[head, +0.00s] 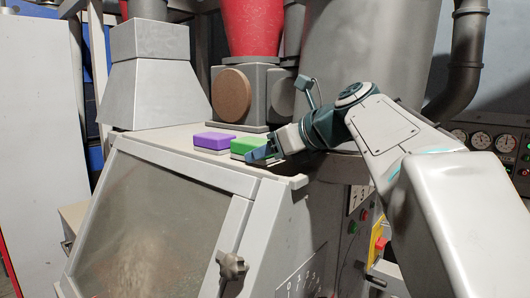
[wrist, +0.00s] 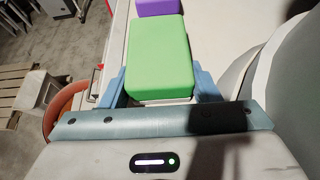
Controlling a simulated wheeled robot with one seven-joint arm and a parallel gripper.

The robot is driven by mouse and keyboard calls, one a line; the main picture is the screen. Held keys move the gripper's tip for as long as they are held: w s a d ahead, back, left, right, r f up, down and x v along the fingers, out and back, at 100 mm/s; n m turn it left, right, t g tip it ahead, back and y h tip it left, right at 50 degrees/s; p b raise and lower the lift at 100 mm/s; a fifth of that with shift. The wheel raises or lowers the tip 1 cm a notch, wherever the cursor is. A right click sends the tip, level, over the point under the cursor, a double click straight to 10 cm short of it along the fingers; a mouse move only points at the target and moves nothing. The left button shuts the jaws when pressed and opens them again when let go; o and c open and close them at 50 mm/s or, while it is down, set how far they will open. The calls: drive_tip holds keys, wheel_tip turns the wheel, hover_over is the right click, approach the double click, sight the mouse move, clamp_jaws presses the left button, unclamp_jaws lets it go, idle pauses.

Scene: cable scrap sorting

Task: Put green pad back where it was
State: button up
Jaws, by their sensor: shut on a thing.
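The green pad (head: 249,147) is at the right end of the pale machine top in the head view. It fills the space between my fingers in the wrist view (wrist: 160,62). My gripper (head: 262,152) is shut on the green pad, with one blue finger on each side of it. The fingers partly hide the pad in the head view. I cannot tell whether the pad touches the surface or hangs just above it. A purple pad (head: 214,140) lies just left of the green pad, and it also shows beyond the green pad in the wrist view (wrist: 158,7).
The machine top (head: 180,138) has bare room left of the purple pad. A grey housing with a round brown disc (head: 231,93) stands behind the pads. A grey hopper (head: 150,80) stands at the back left. The top's front edge is close to the pads.

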drive_tip(key=shift+f, duration=0.15)
drive_tip(key=o, duration=1.5)
drive_tip(key=shift+s+d+r, duration=0.15)
drive_tip(key=shift+r, duration=0.15)
drive_tip(key=v, duration=1.1)
drive_tip(key=shift+s+d+b, duration=0.15)
drive_tip(key=shift+b, duration=0.25)
drive_tip(key=shift+r, duration=0.1)
